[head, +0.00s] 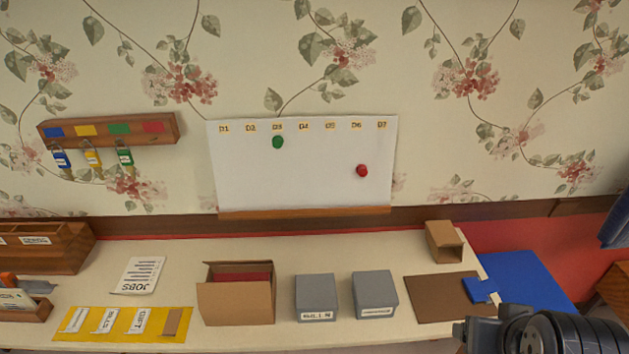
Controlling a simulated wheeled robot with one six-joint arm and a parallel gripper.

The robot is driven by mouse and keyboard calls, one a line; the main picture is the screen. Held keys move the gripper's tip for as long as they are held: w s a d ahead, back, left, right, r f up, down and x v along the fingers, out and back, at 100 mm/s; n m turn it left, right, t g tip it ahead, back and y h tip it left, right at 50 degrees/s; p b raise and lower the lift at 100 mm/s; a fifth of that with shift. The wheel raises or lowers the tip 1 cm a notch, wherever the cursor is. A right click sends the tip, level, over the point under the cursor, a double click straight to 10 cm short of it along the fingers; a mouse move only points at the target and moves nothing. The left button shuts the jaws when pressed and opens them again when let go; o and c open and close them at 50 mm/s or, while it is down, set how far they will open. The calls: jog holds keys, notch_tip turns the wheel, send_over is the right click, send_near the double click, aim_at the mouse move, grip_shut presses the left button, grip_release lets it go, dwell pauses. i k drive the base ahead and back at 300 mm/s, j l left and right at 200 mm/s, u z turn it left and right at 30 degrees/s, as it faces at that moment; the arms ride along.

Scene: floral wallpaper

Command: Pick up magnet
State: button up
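A white board (240,185) hangs on the wall, with labels running from D1 to D7 along its top. A round green magnet (278,142) sits on the board just under the D3 label. A round red magnet (362,170) sits lower on the board, below and between D6 and D7. A dark part of my arm shows at the bottom right, well below and to the right of both magnets. My gripper's fingers cannot be made out there.
The table (310,255) below holds an open cardboard box (235,303), two grey boxes (316,292), a small cardboard box (444,240), a brown mat (435,300) and a yellow mat (70,337). A key rack (110,130) hangs left of the board. The wall before the board is clear.

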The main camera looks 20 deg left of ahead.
aim_at(360, 169)
jog(key=i+j+u, duration=0.1)
jog(key=i+u, duration=0.6)
jog(key=i, duration=0.15)
